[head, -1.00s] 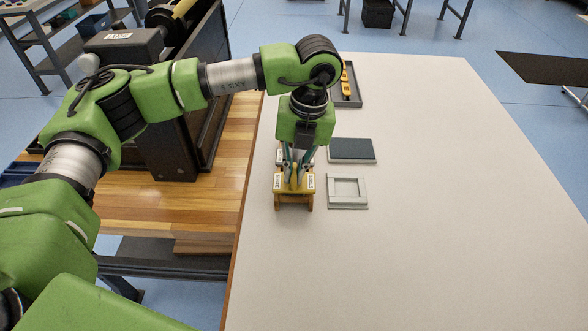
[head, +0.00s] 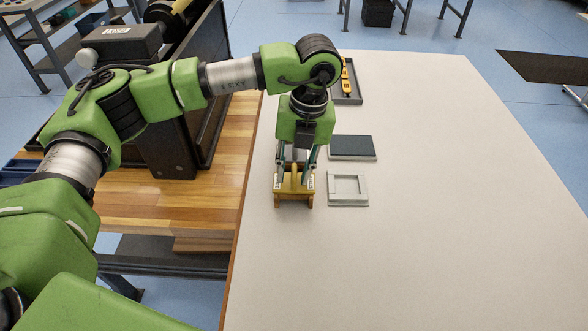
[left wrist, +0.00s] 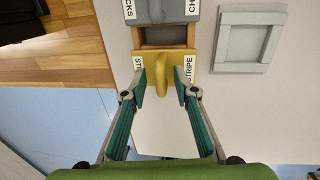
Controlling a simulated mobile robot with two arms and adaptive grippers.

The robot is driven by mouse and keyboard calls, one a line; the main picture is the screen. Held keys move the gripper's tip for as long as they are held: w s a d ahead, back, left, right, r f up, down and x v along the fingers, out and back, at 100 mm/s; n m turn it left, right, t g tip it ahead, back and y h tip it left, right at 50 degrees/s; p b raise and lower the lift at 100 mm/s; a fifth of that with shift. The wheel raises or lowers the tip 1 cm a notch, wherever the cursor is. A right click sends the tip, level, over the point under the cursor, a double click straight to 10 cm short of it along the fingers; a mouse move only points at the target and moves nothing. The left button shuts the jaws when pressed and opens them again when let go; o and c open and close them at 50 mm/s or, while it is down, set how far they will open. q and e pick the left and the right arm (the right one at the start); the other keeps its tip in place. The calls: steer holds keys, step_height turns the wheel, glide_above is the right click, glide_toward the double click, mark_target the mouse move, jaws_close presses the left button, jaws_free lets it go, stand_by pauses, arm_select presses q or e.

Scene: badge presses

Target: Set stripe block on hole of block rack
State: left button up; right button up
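The yellow stripe block (head: 289,187) with an upright handle sits on the wooden block rack (head: 309,203), at the rack's near end. Its "STRIPE" label shows in the left wrist view (left wrist: 189,70). A grey block marked "CHECKS" (left wrist: 170,12) is on the rack's far part, with a wood-edged gap between the two blocks. My left gripper (head: 297,174) is open, its fingers spread on both sides of the yellow handle and apart from it. It also shows in the left wrist view (left wrist: 164,82). My right gripper is not in view.
Right of the rack are a light grey square frame (head: 348,203) and a dark flat pad (head: 353,148). A grey tray (head: 357,98) with a yellow item lies farther back. The table's left edge is close to the rack; its right side is clear.

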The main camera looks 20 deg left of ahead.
arm_select(q)
step_height(320, 180, up, 12)
steer(key=d, duration=0.1)
steer(key=shift+w+d, duration=0.2)
steer(key=shift+d, duration=0.1)
stand_by(0.6)
